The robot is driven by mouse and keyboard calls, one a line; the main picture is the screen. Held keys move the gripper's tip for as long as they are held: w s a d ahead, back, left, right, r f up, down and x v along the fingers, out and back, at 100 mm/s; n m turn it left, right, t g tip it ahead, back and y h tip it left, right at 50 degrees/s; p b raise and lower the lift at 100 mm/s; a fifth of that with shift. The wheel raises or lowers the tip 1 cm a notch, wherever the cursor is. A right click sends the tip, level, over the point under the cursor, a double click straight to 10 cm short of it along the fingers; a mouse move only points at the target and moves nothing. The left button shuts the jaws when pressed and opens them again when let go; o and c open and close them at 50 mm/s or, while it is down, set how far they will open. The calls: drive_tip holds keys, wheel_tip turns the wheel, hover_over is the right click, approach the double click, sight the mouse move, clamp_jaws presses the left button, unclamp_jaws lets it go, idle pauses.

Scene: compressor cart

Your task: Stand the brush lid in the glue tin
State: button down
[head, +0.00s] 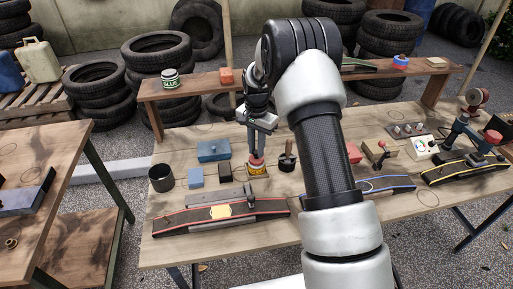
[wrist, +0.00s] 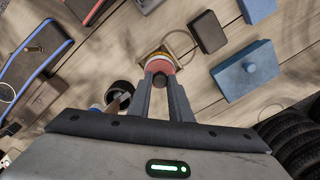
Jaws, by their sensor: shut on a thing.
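My gripper (head: 257,148) points down over the table, shut on the red brush lid (head: 257,159). In the wrist view my gripper (wrist: 160,82) has its fingers on either side of the round red lid (wrist: 160,66), with a dark knob between them. A yellow tin (head: 258,170) stands on the table directly under the lid; its pale and orange rim (wrist: 158,54) shows past the lid in the wrist view. I cannot tell whether the lid rests on this tin or hangs just above it. The brush is hidden. A green and white tin (head: 170,78) marked GLUE stands on the raised shelf.
A dark pot (head: 287,158) with a handle stands close to the right of the yellow tin. A black block (head: 225,171), blue blocks (head: 213,150) and a dark cup (head: 161,178) lie to the left. A red-edged belt strip (head: 180,220) lies in front.

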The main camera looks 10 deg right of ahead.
drive_tip(key=shift+f, duration=0.35)
idle(0.9)
idle(0.3)
drive_tip(key=c, duration=1)
unclamp_jaws()
drive_tip(key=shift+c, duration=0.2)
drive_tip(key=shift+r, duration=0.15)
drive_tip(key=shift+r+p, duration=1.85)
drive_tip(key=shift+r, duration=1.55)
